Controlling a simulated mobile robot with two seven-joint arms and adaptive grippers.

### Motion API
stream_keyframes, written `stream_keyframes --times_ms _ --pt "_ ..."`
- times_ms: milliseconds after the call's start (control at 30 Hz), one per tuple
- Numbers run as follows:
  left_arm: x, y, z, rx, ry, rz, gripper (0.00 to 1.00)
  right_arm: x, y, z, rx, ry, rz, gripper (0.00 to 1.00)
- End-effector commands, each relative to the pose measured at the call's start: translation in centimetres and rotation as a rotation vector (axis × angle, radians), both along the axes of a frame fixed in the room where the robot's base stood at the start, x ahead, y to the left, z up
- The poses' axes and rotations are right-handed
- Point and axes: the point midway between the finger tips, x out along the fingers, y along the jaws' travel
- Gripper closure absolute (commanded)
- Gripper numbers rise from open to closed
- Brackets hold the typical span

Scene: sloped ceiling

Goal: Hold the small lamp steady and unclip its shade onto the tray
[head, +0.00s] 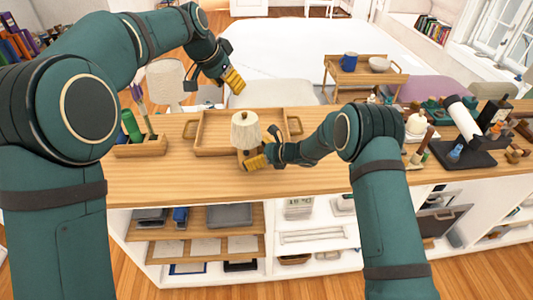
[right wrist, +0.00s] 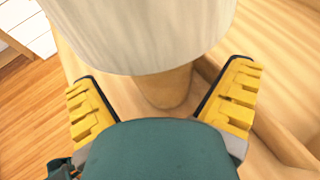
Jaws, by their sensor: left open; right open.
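The small lamp (head: 246,150) stands upright on the wooden counter, just in front of the tray. Its pale pleated shade (head: 245,130) sits on top of a wooden base, which shows in the right wrist view (right wrist: 165,88) below the shade (right wrist: 140,30). The wooden tray (head: 212,122) lies behind the lamp and looks empty where visible. My right gripper (head: 256,162) is low at the lamp's base; in the right wrist view its open yellow fingers (right wrist: 163,100) are on either side of the base, with a gap to it. My left gripper (head: 235,82) is open and empty, above and behind the tray.
A wooden holder (head: 141,146) with a green bottle and tools stands on the left of the counter. Several items, including a white cylinder on a dark stand (head: 463,158), crowd the right. A small wooden table (head: 365,78) with a blue mug and bowl stands behind.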

Motion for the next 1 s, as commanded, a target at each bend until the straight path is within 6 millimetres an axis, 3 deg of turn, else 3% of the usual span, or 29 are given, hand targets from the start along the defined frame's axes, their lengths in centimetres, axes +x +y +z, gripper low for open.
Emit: stream_keyframes --times_ms 200,567,600,800,967,1000 --pt "0.0 0.0 0.0 0.000 0.000 0.000 0.54 1.1 1.7 -0.9 -0.001 0.001 -0.001 0.00" --pt "0.0 0.0 0.0 0.000 0.000 0.000 0.54 1.3 2.1 -1.1 0.000 0.000 -0.001 0.00" --pt "0.0 0.0 0.0 0.000 0.000 0.000 0.54 1.3 2.1 -1.1 0.000 0.000 -0.001 0.04" --pt "0.0 0.0 0.0 0.000 0.000 0.000 0.54 1.3 2.1 -1.1 0.000 0.000 -0.001 0.73" --pt "0.0 0.0 0.0 0.000 0.000 0.000 0.54 1.3 2.1 -1.1 0.000 0.000 -0.001 0.74" --pt "0.0 0.0 0.0 0.000 0.000 0.000 0.37 1.3 2.1 -1.0 0.000 0.000 -0.001 0.74"
